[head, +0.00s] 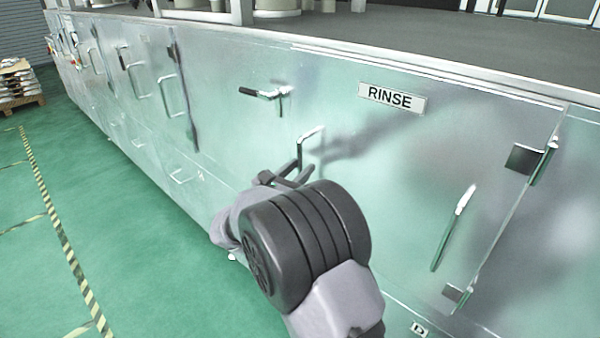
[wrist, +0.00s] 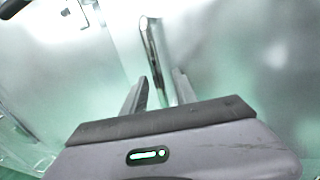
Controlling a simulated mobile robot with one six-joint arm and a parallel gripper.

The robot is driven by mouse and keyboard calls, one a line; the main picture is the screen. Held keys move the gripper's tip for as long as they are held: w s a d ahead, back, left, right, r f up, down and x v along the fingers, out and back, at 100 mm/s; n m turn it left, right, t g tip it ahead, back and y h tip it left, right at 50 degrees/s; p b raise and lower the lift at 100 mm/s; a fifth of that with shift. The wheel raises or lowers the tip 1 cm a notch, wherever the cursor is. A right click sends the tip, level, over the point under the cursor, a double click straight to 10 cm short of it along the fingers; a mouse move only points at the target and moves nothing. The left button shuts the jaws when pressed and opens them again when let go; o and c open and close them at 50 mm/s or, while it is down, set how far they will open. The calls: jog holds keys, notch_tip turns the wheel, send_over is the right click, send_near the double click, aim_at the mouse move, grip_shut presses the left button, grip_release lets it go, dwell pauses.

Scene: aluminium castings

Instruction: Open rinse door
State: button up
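The rinse door is a brushed metal panel (head: 400,170), flush with the machine front, with a RINSE label (head: 391,98) near its top. A lever latch (head: 265,93) with a black grip sits at its upper left, lying roughly sideways. A bar handle (head: 301,145) stands below the latch; its lower part is hidden behind my gripper. My gripper (head: 284,178) is at this handle. In the wrist view my gripper (wrist: 161,80) has its fingers apart, with the handle (wrist: 155,50) running down between them. Gaps show beside the bar; contact is unclear.
A second bar handle (head: 453,228) and two dark hinges, upper (head: 522,158) and lower (head: 455,294), are on the right. Other panels with handles (head: 168,97) continue leftward. The green floor (head: 130,240) is clear; a stacked pallet (head: 18,85) stands far left.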

jog(key=shift+w+d, duration=0.15)
jog(key=shift+w, duration=0.05)
grip_shut()
dwell(1.3)
